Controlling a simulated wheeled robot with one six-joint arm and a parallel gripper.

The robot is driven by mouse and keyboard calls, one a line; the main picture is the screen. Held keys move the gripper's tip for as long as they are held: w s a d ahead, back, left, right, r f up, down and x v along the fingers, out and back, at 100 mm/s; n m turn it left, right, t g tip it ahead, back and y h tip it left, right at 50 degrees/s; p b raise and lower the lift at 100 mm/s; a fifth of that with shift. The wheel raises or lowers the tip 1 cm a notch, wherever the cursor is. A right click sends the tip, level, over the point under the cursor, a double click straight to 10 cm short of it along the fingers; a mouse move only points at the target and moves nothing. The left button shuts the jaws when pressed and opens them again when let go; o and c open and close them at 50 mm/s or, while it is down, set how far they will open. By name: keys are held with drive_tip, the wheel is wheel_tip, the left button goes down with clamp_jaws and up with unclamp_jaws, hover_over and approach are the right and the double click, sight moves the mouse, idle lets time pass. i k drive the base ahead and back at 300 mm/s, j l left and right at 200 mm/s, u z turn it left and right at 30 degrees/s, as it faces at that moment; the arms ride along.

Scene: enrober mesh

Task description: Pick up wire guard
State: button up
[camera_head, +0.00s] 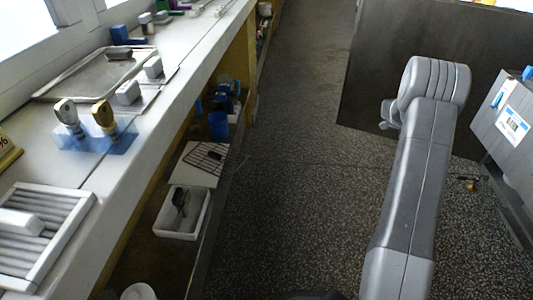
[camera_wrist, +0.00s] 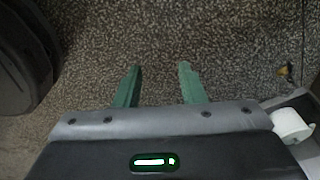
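A dark wire grid (camera_head: 206,157), which looks like the wire guard, lies on a pale board (camera_head: 191,174) on the low shelf under the counter, left of centre in the head view. My gripper (camera_wrist: 160,68) shows in the wrist view with its two green fingers apart and nothing between them, over bare speckled floor. In the head view my arm is at the right, across the aisle from the shelf, and the gripper cannot be made out there. The wire grid is not in the wrist view.
The counter (camera_head: 150,110) overhangs the shelf. A grey cabinet (camera_head: 508,120) stands at right. The aisle floor (camera_head: 290,190) is clear.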

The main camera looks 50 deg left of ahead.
sight(211, 153)
drive_tip(key=i+u, duration=0.25)
drive_tip(key=u, duration=0.2)
drive_tip(key=i+l+u, duration=0.1)
drive_tip(key=i+u, duration=0.2)
drive_tip(key=u, duration=0.15)
drive_tip(key=i+l+u, duration=0.15)
drive_tip(key=u, duration=0.35)
drive_tip(key=i+l+u, duration=0.3)
drive_tip(key=u, duration=0.15)
drive_tip(key=i+l+u, duration=0.2)
drive_tip(key=u, duration=0.25)
drive_tip(key=i+l+u, duration=0.35)
drive_tip(key=u, duration=0.15)
drive_tip(key=i+l+u, duration=0.2)
drive_tip(key=l+u, duration=0.25)
drive_tip(key=j, duration=0.1)
